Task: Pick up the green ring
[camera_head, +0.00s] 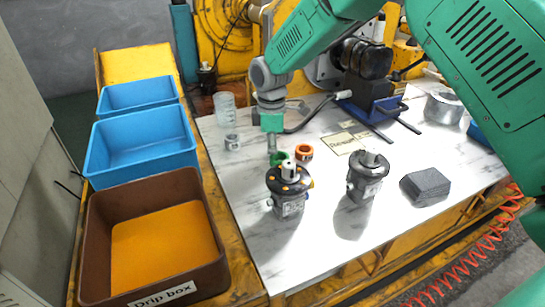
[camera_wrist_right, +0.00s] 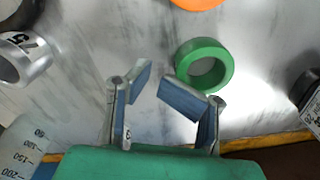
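The green ring (camera_wrist_right: 184,62) lies flat on the white marbled table in the right wrist view, just beyond and to the right of my fingertips. In the head view the green ring (camera_head: 277,158) is small and partly hidden behind a black-topped motor (camera_head: 289,190). My right gripper (camera_wrist_right: 155,82) is open, with an empty gap between its two blue-padded fingers. In the head view my right gripper (camera_head: 272,146) points down close above the ring. The ring is not between the fingers. My left gripper is not in view.
An orange ring (camera_head: 304,152) lies right of the green one; a silver ring (camera_head: 232,142) and a clear beaker (camera_head: 225,109) stand left. A second motor (camera_head: 366,177) and a dark block (camera_head: 425,187) are rightward. Blue bins (camera_head: 139,134) and a brown drip box (camera_head: 98,245) line the left.

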